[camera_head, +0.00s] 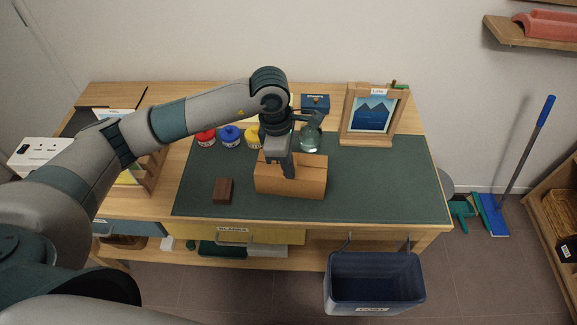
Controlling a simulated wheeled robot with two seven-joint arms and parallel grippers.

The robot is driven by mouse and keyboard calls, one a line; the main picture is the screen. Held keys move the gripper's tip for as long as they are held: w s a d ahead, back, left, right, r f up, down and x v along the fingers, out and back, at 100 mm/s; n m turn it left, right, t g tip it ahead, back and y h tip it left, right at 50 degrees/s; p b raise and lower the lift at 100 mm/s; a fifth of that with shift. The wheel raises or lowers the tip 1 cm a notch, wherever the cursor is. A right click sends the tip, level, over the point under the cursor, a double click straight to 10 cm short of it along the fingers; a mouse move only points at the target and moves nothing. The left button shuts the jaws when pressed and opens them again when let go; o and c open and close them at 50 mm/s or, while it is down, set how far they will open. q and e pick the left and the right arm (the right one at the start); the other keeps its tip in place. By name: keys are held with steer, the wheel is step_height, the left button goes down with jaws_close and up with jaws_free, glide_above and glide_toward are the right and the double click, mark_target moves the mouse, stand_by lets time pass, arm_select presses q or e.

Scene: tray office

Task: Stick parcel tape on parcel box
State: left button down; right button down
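The parcel box (308,182) is a brown cardboard box on the green mat, near the middle of the desk. My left arm reaches in from the left, and my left gripper (289,174) points down at the box. Its fingertips overlap the top and front of the box in the picture; I cannot tell whether they touch it. The fingers look narrow and close together, so their opening and anything between them are unclear. I cannot make out any parcel tape. My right gripper is not in view.
Red (206,138), blue (230,136) and yellow (254,138) pots stand behind the box, with a glass jar (311,140). A framed picture (372,113) stands back right. A dark brown block (223,190) lies left. A blue bin (372,280) is in front. The mat's right side is clear.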

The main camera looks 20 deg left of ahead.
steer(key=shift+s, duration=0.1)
